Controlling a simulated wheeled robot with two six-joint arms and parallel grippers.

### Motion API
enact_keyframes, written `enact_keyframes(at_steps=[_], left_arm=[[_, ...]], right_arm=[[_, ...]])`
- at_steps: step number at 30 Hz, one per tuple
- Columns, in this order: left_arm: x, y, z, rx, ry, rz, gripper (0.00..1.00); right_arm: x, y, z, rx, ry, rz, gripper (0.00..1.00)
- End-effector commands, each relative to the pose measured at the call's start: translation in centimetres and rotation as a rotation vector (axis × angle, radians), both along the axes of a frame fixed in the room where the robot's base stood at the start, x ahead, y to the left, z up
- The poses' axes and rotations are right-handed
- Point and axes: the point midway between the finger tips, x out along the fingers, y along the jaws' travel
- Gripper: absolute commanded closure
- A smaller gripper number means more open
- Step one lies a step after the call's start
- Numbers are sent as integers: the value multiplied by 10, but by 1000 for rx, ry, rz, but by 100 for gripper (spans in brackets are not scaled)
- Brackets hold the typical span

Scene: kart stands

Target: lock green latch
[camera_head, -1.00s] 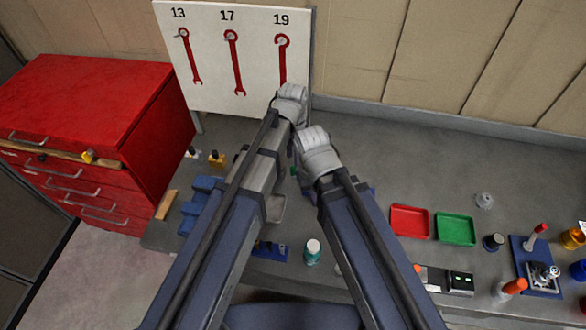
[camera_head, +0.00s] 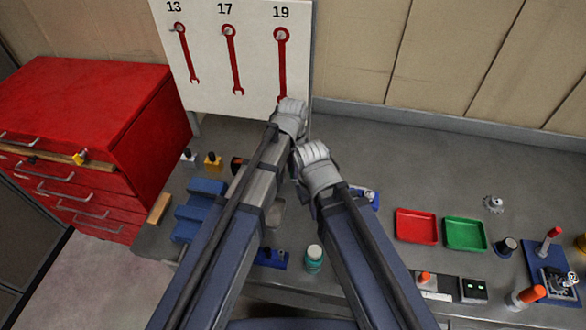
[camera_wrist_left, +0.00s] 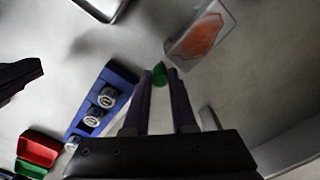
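In the left wrist view a small green piece (camera_wrist_left: 158,76), likely the green latch, shows between the tips of my left gripper (camera_wrist_left: 160,74). Its fingers stand close on either side; I cannot tell whether they touch it. A clear case with an orange-red shape (camera_wrist_left: 203,36) is just beyond the right fingertip. In the head view my forearms and pale wrists hide both grippers' fingers and the latch. A dark piece at the left edge of the left wrist view may be part of my right gripper.
A blue block with two metal knobs (camera_wrist_left: 100,102) lies left of my left fingers. Red (camera_head: 416,226) and green (camera_head: 465,234) trays sit on the grey bench to the right. A teal-labelled bottle (camera_head: 313,260) stands near the front edge. A wrench board (camera_head: 210,60) stands behind.

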Motion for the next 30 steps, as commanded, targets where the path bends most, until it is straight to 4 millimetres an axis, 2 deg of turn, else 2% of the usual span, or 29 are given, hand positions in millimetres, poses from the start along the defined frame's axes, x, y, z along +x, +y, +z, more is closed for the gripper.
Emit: enact_keyframes(at_steps=[1,3,30], left_arm=[[0,0,0,0,0,0,93],[0,0,0,0,0,0,100],[0,0,0,0,0,0,100]], right_arm=[[0,0,0,0,0,0,100],[0,0,0,0,0,0,100],[0,0,0,0,0,0,100]])
